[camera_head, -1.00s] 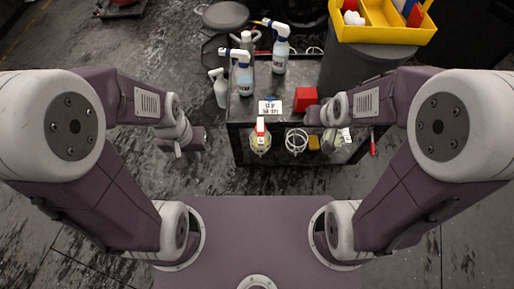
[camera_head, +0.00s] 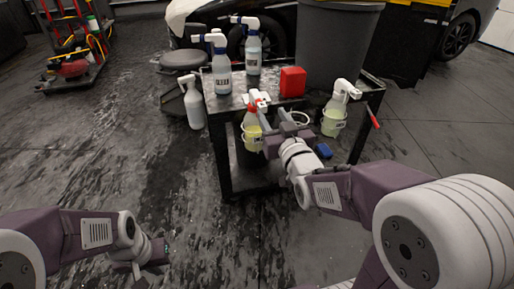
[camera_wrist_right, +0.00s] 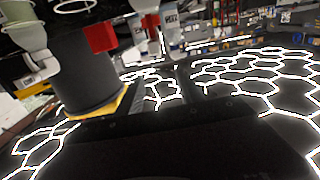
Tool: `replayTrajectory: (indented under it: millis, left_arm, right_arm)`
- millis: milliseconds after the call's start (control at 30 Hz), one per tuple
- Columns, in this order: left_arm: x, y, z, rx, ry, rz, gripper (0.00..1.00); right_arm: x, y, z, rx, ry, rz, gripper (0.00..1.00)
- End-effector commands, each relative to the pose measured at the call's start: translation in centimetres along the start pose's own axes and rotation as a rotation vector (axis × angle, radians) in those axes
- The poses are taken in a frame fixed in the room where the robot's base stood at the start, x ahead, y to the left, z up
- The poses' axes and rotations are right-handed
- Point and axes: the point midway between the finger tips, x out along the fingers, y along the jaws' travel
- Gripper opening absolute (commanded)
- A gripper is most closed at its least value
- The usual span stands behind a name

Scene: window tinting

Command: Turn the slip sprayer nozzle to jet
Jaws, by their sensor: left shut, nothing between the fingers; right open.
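A spray bottle with a red and white head (camera_head: 254,104) and yellowish liquid (camera_head: 251,134) hangs upright at the cart's front edge. A second, white-headed sprayer (camera_head: 335,112) hangs in a ring to its right. I cannot read which one is the slip sprayer, nor its nozzle setting. My right gripper (camera_head: 268,124) is open just right of the red-headed bottle, close to its head; I cannot tell whether they touch. My left gripper (camera_head: 152,265) is shut and empty, low at the left, away from the cart.
The black cart (camera_head: 228,160) carries blue-and-white spray bottles (camera_head: 223,78) and a red box (camera_head: 292,81), which also shows in the right wrist view (camera_wrist_right: 100,37). A white sprayer (camera_head: 194,108) hangs at the cart's left side. A grey bin (camera_head: 335,40) stands behind.

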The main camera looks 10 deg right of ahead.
Motion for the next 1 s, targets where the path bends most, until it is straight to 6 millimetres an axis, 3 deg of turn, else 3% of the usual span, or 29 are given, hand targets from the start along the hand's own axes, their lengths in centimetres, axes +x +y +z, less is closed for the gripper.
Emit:
replayTrajectory:
  millis: [33, 100, 367, 467, 733, 1000]
  left_arm:
    - [2.4, 0.0, 0.2, 0.000, 0.001, 0.000, 0.00]
    - [2.9, -0.1, 0.3, 0.000, 0.001, 0.000, 0.00]
    - [2.2, 0.0, 0.2, 0.000, 0.001, 0.000, 0.00]
    - [1.4, 0.0, 0.1, 0.000, 0.001, 0.000, 0.00]
    - [3.7, -0.1, 0.3, 0.000, 0.001, 0.000, 0.00]
    - [3.9, -0.1, 0.4, 0.000, 0.001, 0.000, 0.00]
  right_arm:
    - [0.0, 0.1, 2.3, 0.000, 0.002, 0.001, 0.44]
    - [0.0, 0.1, 2.8, 0.000, 0.003, 0.002, 0.44]
    - [0.5, 0.1, 2.4, 0.000, 0.000, 0.002, 0.44]
    - [2.0, 0.1, 2.3, 0.000, -0.003, 0.002, 0.44]
    - [7.5, 0.1, 2.9, 0.000, 0.001, 0.001, 0.44]
    - [9.1, 0.1, 2.6, 0.000, 0.001, 0.002, 0.44]
